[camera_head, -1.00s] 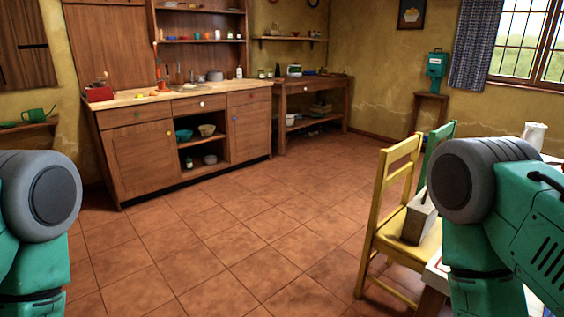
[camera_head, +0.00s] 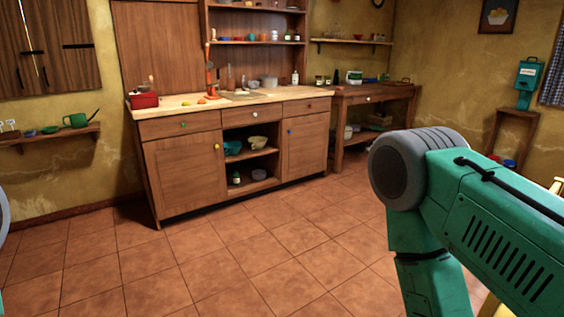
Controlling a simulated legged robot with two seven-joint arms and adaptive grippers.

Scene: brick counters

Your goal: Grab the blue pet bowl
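A small blue object, which may be the blue pet bowl (camera_head: 509,164), shows low at the stand by the right wall, beside a small red one (camera_head: 495,158). It is too small to make out its shape clearly. A teal-blue bowl (camera_head: 232,147) sits on the upper open shelf of the wooden cabinet, next to a cream bowl (camera_head: 257,142). Neither of my grippers is in view. My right arm's upper links fill the right side, and only a sliver of my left arm shows at the left edge.
The wooden cabinet (camera_head: 185,175) with a pale worktop stands ahead. A side table (camera_head: 375,95) is to its right. A wall shelf with a green watering can (camera_head: 77,120) is at left. The tiled floor (camera_head: 200,260) before the cabinet is clear.

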